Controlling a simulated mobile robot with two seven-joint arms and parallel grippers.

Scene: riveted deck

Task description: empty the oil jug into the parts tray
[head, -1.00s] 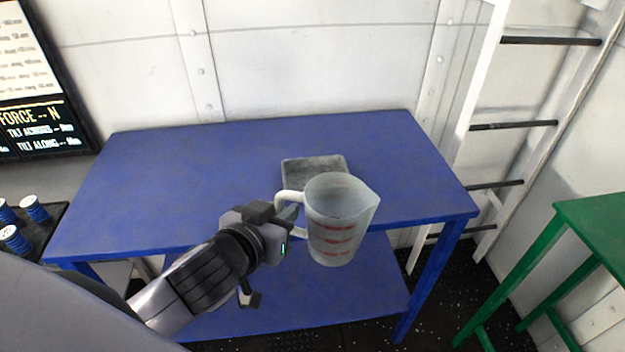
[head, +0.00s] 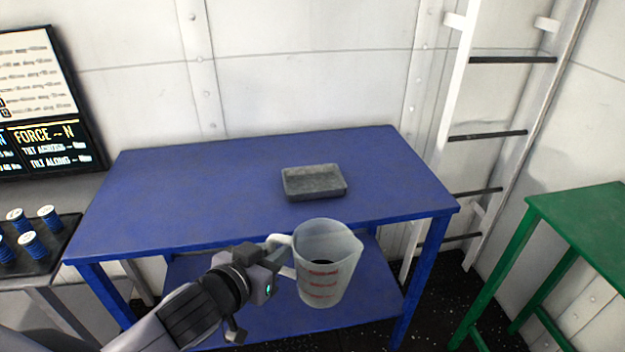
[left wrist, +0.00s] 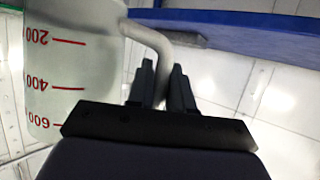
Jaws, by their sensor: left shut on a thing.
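The oil jug (head: 328,268) is a translucent measuring jug with red marks, its spout toward the upper right. Something dark shows inside it near the bottom. My left gripper (head: 278,250) is shut on the jug's handle and holds it roughly upright, in front of the blue table's near edge. The left wrist view shows the fingers (left wrist: 163,85) around the handle and the jug's marked wall (left wrist: 70,70) at the left. The parts tray (head: 314,184), grey and shallow, lies on the table behind the jug. My right gripper is not in view.
The blue table (head: 200,190) has a clear top apart from the tray, and a lower shelf (head: 250,312). A green table (head: 590,220) stands at the right, and a white ladder (head: 450,100) behind. Blue spools (head: 32,244) and a screen (head: 45,105) are at the left.

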